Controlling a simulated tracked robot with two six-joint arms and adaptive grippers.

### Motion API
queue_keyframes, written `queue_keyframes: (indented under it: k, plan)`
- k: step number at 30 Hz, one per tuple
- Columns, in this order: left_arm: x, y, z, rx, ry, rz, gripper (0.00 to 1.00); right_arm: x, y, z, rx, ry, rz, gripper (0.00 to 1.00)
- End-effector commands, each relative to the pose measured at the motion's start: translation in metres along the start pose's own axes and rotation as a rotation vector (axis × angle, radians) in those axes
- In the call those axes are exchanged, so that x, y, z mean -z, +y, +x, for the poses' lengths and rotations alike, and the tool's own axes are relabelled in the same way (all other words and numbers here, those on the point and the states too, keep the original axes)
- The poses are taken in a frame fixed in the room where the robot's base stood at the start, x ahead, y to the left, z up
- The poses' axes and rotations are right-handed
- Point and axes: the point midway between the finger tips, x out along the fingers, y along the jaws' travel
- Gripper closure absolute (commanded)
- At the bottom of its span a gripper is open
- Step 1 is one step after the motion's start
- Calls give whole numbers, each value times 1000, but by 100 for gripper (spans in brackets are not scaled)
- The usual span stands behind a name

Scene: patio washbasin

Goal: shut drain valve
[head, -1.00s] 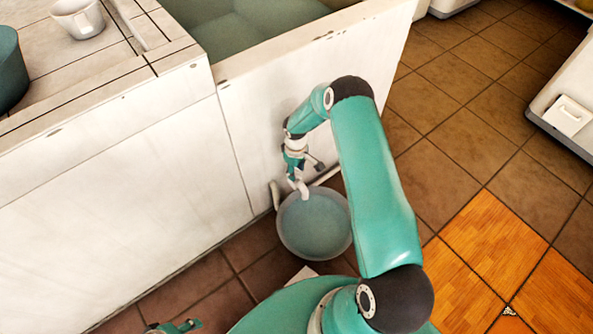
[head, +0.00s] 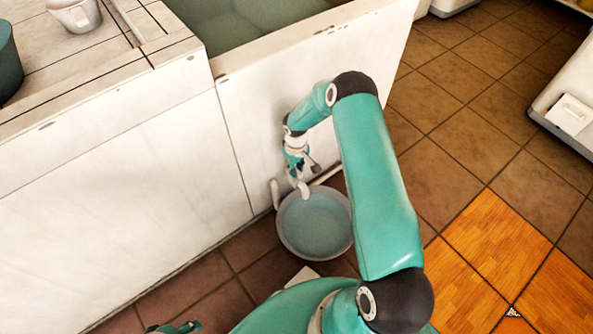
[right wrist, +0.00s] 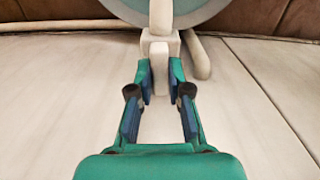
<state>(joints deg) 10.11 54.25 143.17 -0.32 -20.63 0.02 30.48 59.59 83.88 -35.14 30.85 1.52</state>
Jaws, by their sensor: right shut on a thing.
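The drain valve (right wrist: 160,47) is a pale fitting low on the washbasin's white front wall, with a spout (head: 304,189) over a round tub (head: 286,226). My right gripper (head: 298,168) is at the valve, against the wall. In the right wrist view its fingers (right wrist: 161,75) are on either side of a pale part of the valve and shut on it. The valve's exact turn is hard to tell. A teal piece at the bottom left of the head view, likely my left gripper (head: 175,328), is mostly cut off, and its jaws cannot be read.
Grey-green water fills the basin (head: 318,42) above, and water stands in the tub. A small pail (head: 74,15) stands on the counter. Tiled floor (head: 455,140) to the right is clear.

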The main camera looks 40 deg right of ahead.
Motion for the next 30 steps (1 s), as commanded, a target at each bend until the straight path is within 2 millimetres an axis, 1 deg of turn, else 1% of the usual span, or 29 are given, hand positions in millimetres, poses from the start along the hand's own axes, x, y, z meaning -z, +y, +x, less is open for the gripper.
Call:
queue_keyframes:
  k: [1,2,5,12,13,15,17,26,30]
  plan:
    - [0,-3,7,0,0,0,60,0,0,3,0,0,36,100]
    - [0,-3,8,0,0,0,60,0,0,2,-1,0,55,100]
    - [0,-3,8,0,0,0,60,0,0,0,0,0,86,100]
    - [0,-3,7,0,0,0,60,0,0,-1,0,0,88,100]
    - [0,-3,7,0,0,0,60,0,0,-1,0,0,87,77]
    - [0,-3,7,0,0,0,60,0,0,0,0,0,87,66]
    - [0,-3,7,0,0,0,60,0,0,0,0,0,86,57]
    - [0,-2,7,0,1,0,60,0,0,-1,0,0,85,57]
    - [0,-2,6,0,0,0,60,0,0,-9,-1,2,84,57]
